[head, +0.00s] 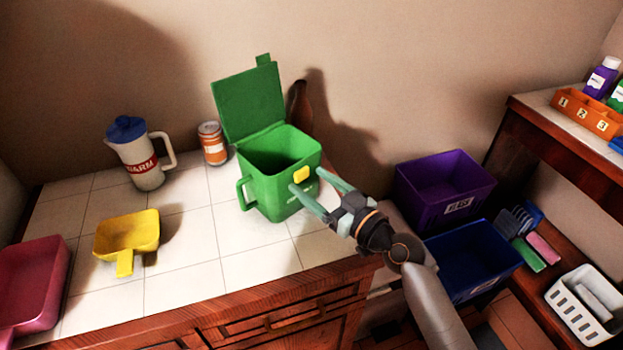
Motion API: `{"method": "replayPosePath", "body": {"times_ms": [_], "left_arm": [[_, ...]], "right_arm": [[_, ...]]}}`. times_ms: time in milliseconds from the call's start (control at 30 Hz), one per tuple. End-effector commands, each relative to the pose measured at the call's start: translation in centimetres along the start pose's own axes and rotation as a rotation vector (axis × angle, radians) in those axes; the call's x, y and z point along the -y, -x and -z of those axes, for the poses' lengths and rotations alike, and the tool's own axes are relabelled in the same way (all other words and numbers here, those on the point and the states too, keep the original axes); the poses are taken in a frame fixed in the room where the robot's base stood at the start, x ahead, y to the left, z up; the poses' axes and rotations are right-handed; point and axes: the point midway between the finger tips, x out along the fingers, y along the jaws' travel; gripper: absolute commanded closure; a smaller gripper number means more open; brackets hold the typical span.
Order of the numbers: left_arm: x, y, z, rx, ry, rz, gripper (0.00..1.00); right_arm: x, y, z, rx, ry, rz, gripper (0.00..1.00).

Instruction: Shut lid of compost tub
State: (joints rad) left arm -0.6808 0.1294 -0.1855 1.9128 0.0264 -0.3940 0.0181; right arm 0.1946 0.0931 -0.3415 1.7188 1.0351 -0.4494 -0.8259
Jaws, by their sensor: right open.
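The green compost tub (259,186) stands upright on the white tiled counter, with a handle on its left side and a yellow patch on its front. Its green lid (249,103) is open, standing up and tilted back at the tub's rear edge, with a small tab on top. The part of the tub's inside that shows is dark. My right gripper (312,186) is open and empty at the front right of the tub, its fingers pointing at the tub's front wall. I cannot tell whether a finger touches the tub. My left gripper is not in view.
A white jug (141,160) with a blue top, an orange can (213,143), a yellow scoop (128,233) and a dark red pan (33,285) stand left of the tub. A purple bin (442,192) and a blue bin (470,262) sit lower right. A brown object (299,103) is behind the tub.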

Motion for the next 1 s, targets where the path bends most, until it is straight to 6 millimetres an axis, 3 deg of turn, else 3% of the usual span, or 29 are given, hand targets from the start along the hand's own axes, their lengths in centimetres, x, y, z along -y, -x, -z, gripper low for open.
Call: {"method": "replayPosePath", "body": {"times_ms": [433,1000], "left_arm": [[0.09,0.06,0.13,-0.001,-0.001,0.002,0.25],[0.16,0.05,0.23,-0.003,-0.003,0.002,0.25]], "right_arm": [[0.03,-0.88,0.01,0.000,-0.001,0.000,0.26],[0.02,-0.84,-0.01,0.000,-0.001,0.000,0.90]]}}
